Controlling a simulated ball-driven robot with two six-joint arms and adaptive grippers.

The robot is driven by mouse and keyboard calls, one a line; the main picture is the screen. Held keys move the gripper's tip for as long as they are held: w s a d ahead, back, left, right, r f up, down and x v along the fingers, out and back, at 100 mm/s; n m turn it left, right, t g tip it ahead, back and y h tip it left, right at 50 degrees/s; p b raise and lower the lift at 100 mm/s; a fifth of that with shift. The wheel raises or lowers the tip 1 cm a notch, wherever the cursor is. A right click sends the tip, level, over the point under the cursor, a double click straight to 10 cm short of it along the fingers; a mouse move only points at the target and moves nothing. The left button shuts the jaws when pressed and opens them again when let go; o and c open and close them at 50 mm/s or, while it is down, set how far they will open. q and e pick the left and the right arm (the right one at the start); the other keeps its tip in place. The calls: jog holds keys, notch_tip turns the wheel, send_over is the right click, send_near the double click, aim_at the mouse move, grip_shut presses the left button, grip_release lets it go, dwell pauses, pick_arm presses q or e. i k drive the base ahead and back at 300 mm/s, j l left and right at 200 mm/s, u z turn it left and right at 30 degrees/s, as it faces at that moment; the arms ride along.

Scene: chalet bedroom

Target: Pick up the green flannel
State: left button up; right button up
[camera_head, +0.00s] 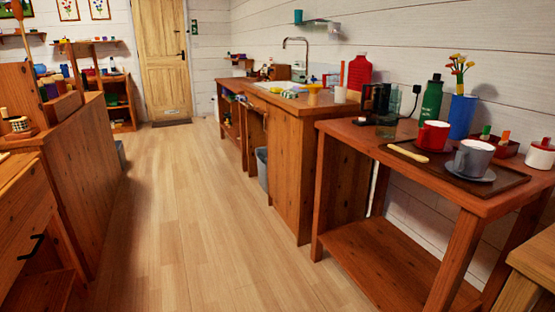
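I cannot make out a green flannel for certain. Small yellow, blue and greenish items (290,94) lie by the sink on the wooden counter (283,108), too small to tell apart. Neither of my grippers is in view.
A table (345,131) at the right bears a tray (497,190), a red mug (433,136), a grey mug (473,158), a green bottle (431,102) and a blue vase (461,117). Wooden cabinets (85,165) stand at the left. The floor (190,210) between is clear towards the door (163,65).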

aim_at(289, 95)
jog(key=i+j+u, duration=0.1)
jog(key=i+u, duration=0.2)
jog(key=i, duration=0.2)
jog(key=i+u, duration=0.3)
jog(key=i, duration=0.25)
jog(key=i+j+z, duration=0.1)
jog(key=i+z, duration=0.3)
jog(key=i, duration=0.15)
jog(key=i+j+z, duration=0.25)
jog(key=i+z, duration=0.2)
jog(key=i+j+z, duration=0.4)
jog(key=i+u, duration=0.25)
jog(key=u, duration=0.2)
jog(key=i+l+u, duration=0.15)
jog(key=i+u, duration=0.15)
jog(key=u, duration=0.15)
jog(key=i+l+u, duration=0.2)
jog(key=u, duration=0.25)
